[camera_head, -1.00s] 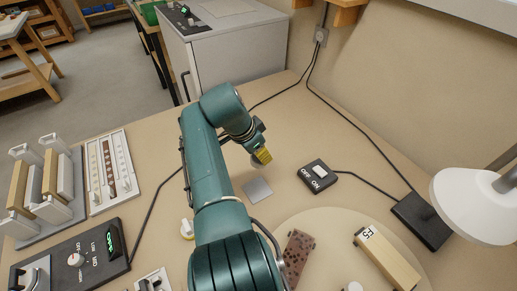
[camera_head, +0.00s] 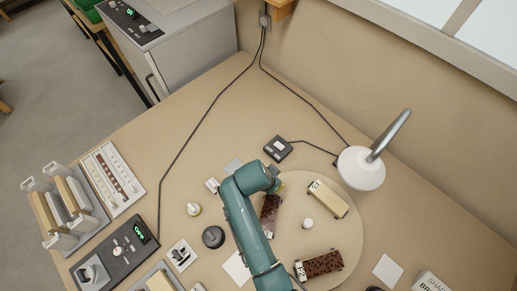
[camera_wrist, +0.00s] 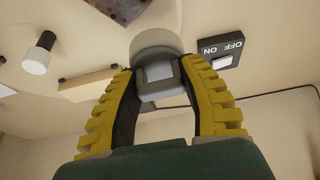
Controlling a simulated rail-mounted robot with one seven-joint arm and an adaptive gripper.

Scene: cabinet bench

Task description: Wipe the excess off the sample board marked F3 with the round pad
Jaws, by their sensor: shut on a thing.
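My gripper (camera_wrist: 165,105) has yellow ribbed fingers shut on a grey round pad (camera_wrist: 158,38) by its block-shaped grip. In the head view my gripper (camera_head: 279,184) is over the edge of a round tan disc (camera_head: 290,238), between a dark speckled board (camera_head: 269,213) and a tan board (camera_head: 335,202); the held pad is mostly hidden there. Another dark speckled board (camera_head: 324,263) lies at the disc's front. The tan board bears a label too small to read surely. I cannot tell which board is F3. Contact between pad and board is not visible.
A small white knob (camera_head: 307,224) is on the disc. A dark round piece (camera_head: 213,238) lies left of my arm. Racks and a control box (camera_head: 115,255) are at left.

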